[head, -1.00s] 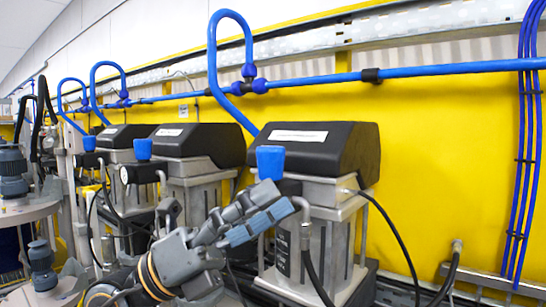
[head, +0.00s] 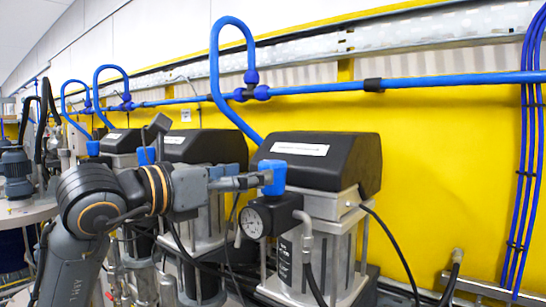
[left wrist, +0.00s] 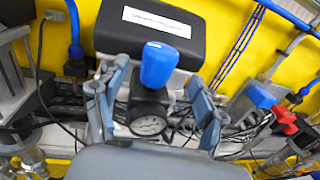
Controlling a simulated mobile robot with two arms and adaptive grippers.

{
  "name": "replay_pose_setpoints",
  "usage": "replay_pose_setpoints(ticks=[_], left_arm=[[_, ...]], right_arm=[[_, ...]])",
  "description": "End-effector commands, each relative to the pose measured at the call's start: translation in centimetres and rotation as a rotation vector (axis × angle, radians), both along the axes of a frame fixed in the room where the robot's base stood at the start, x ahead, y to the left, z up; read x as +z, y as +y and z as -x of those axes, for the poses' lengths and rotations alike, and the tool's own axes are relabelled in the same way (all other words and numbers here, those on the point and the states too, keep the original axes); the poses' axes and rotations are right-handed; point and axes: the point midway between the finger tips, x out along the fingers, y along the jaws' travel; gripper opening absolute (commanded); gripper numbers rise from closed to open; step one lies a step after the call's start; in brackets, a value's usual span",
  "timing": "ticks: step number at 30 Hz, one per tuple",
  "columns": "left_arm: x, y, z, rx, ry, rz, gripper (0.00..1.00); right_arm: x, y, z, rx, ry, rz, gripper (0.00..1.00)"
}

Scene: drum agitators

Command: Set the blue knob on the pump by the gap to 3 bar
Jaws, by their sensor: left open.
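The nearest pump (head: 325,205), grey with a black cover, stands beside an open stretch of yellow wall. Its blue knob (head: 273,177) sits upright on a black regulator with a round white gauge (head: 252,222). The needle is too small to read. My left gripper (head: 262,181) reaches in from the left at knob height, its fingers open. In the left wrist view the knob (left wrist: 158,65) stands between the spread fingers of the gripper (left wrist: 157,80), with a gap visible on each side. The gauge (left wrist: 148,125) shows below it. My right gripper is not in view.
Two similar pumps with blue knobs stand further left, the nearer one (head: 200,146) partly behind my arm. A blue pipe (head: 440,81) runs along the wall above. Black hoses hang around the pumps. A red part (left wrist: 284,117) shows at right in the wrist view.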

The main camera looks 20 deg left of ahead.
Motion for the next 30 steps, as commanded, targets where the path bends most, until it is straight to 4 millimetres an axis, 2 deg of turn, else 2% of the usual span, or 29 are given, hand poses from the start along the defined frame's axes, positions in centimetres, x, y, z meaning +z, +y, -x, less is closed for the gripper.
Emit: replay_pose_setpoints(ticks=[1,9,15,23,30], left_arm=[[0.5,-0.6,-1.1,-0.004,0.005,0.004,0.70],[0.3,-2.7,-5.0,-0.003,0.002,0.002,0.70],[0.0,-3.2,-6.1,-0.001,0.001,0.002,0.70],[-0.1,-3.3,-6.2,-0.001,-0.001,0.000,0.70],[0.0,-3.2,-6.2,-0.001,-0.001,0.000,0.23]], right_arm=[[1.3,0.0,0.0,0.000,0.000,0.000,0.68],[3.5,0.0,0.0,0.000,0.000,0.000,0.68],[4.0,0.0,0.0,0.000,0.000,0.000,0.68],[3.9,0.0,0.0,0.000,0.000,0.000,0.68],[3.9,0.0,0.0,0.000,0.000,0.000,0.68]])
